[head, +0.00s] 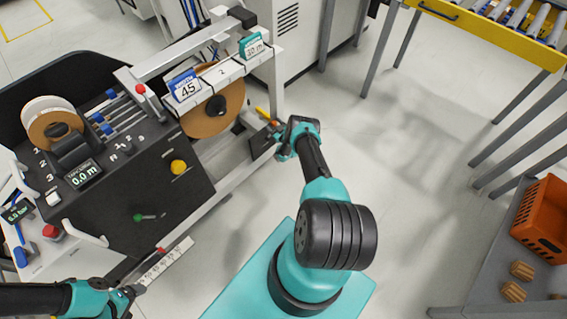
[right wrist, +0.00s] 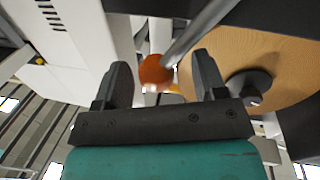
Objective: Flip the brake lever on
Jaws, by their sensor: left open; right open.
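An orange ball knob on a grey rod, which looks like the brake lever (right wrist: 157,73), shows in the right wrist view between and beyond my right fingertips. My right gripper (right wrist: 162,85) is open, its two fingers apart on either side of the knob in the picture; I cannot tell whether they touch it. In the head view my right gripper (head: 272,134) is beside the machine's right end, below the tan roll (head: 217,107). My left gripper (head: 133,291) is at the lower left, near a white scale strip (head: 166,264); its finger gap is too small to see clearly.
The dark machine panel (head: 155,215) carries a yellow knob (head: 178,167) and a green-tipped lever (head: 140,217). A tan roll with a black hub (right wrist: 249,88) is right of the knob in the wrist view.

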